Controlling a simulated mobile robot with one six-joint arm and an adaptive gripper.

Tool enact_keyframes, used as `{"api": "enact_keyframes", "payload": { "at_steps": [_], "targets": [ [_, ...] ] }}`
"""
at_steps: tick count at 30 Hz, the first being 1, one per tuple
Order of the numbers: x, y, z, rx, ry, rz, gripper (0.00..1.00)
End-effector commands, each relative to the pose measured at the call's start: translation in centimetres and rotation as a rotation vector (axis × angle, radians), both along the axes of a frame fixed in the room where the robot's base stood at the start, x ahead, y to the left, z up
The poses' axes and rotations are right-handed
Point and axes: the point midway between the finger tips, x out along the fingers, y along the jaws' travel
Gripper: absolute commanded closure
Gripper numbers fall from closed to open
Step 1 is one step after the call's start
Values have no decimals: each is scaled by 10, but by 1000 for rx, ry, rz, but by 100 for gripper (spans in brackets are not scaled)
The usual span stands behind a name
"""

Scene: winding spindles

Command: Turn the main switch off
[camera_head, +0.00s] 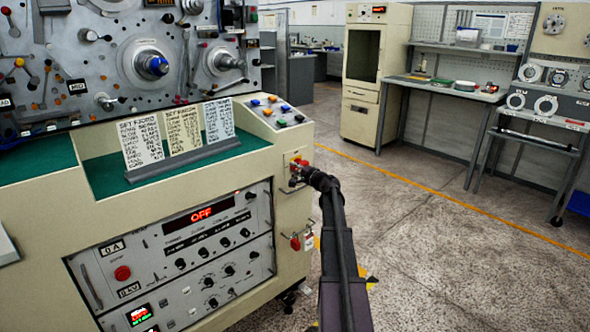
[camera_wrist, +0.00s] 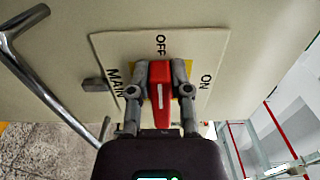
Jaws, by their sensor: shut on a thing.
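The main switch (camera_wrist: 160,86) is a red handle with a white line, on a cream plate (camera_wrist: 112,45) marked MAIN, OFF and ON. In the wrist view its white line points up towards the OFF mark, and ON lies to the right. My gripper (camera_wrist: 160,92) is shut on the red handle, with one finger on each side. In the head view my gripper (camera_head: 305,176) reaches the right end of the cream machine (camera_head: 255,190), where it partly hides the switch. A red display (camera_head: 202,214) on the machine's front reads OFF.
A second red knob (camera_head: 295,243) sits lower on the same end panel. A bent metal bar (camera_wrist: 40,85) runs left of the plate in the wrist view. The floor (camera_head: 430,230) right of the machine is open, with a workbench (camera_head: 440,90) behind.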

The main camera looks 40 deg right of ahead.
Motion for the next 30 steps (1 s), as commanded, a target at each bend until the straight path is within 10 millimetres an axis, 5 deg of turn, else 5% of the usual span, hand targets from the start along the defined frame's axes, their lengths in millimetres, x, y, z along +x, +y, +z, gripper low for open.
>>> {"api": "enact_keyframes", "payload": {
  "at_steps": [6,7,10,30],
  "targets": [
    [1,-1,0,-2,0,-2,100],
    [1,-1,0,-2,0,-2,68],
    [1,-1,0,-1,0,-1,40],
    [-17,-1,0,0,0,-2,40]
  ]
}}
